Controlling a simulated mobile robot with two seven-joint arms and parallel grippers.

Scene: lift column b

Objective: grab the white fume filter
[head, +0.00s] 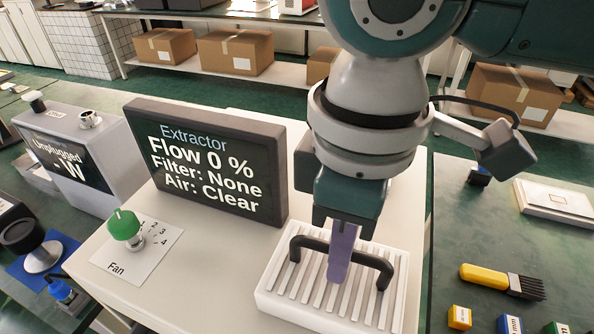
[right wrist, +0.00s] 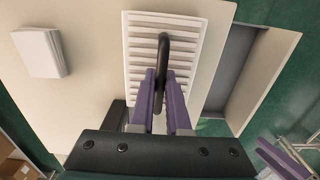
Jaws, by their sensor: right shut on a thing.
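The white fume filter (head: 300,312) is a slatted white block with a black arched handle (head: 382,270). It sits on the pale top of the extractor, at the lower middle of the head view. My right gripper (head: 341,262) comes down from above and is shut on the handle near its middle. In the right wrist view the purple fingers (right wrist: 164,104) are on both sides of the handle, and the slatted filter (right wrist: 140,60) lies beyond them. A purple-fingered part, apparently my left gripper (right wrist: 284,158), shows at the lower right edge of that view; its opening is unclear.
The extractor display (head: 205,160) stands left of my right gripper and reads Flow 0 %, Filter: None, Air: Clear. A green fan knob (head: 124,226) is at front left. A green bench on the right holds a yellow-handled brush (head: 490,278) and small blocks (head: 460,317).

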